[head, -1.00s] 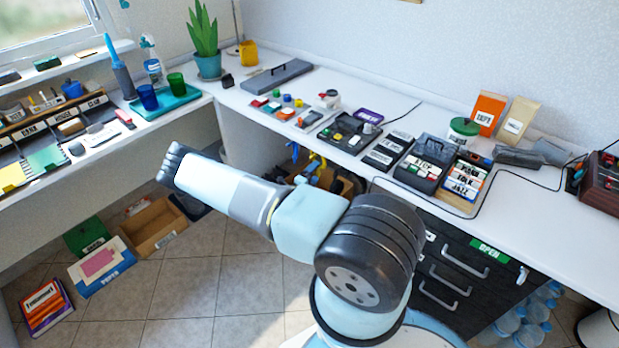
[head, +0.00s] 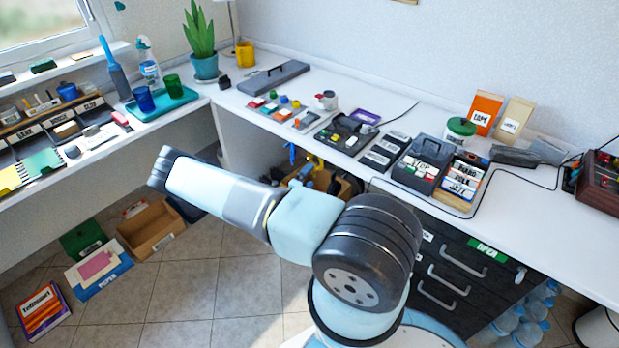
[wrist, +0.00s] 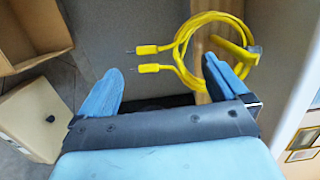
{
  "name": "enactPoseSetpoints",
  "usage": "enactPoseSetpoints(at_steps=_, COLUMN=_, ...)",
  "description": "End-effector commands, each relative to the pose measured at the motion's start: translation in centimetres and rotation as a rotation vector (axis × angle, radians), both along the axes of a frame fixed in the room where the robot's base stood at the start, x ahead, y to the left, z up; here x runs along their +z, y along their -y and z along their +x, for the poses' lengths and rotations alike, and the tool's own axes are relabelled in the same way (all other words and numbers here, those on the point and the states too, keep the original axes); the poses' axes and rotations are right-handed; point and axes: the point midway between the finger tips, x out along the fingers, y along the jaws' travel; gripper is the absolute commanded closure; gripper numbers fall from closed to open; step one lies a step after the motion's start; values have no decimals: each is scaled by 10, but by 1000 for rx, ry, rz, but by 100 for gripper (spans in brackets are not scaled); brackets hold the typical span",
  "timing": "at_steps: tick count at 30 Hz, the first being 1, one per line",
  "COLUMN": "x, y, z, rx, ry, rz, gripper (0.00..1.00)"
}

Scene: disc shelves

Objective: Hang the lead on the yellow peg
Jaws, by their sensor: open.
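In the wrist view a yellow lead (wrist: 183,52) forms a loose coil, with its two plugs pointing left. A thick yellow bar, which looks like the yellow peg (wrist: 228,46), lies across the inside of the coil. I cannot tell whether the lead rests on it. My gripper (wrist: 160,80) is open, with blue fingers spread wide and nothing clamped between them. Its right finger overlaps the lower part of the coil; the plugs lie just beyond the gap. In the head view something yellow (head: 317,160) shows below the counter edge; my gripper is hidden there.
A blue hook-like thing (head: 291,152) is beside the yellow one in the head view. The white counter (head: 400,113) above carries boxes and trays. A cardboard box (head: 152,228) stands on the tiled floor. Black drawers (head: 450,272) are to the right.

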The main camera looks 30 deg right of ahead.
Motion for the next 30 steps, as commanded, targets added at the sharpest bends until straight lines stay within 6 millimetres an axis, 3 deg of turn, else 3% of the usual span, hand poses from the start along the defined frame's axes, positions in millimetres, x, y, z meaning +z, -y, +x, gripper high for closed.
enactPoseSetpoints(at_steps=16, x=-1, y=-90, z=-48, rx=2, ry=0, rz=1, gripper=0)
enactPoseSetpoints(at_steps=22, x=-1, y=-103, z=-56, rx=0, ry=-1, rz=0, gripper=0)
enactPoseSetpoints(at_steps=30, x=2, y=-106, z=-57, rx=-8, ry=12, rz=8, gripper=0)
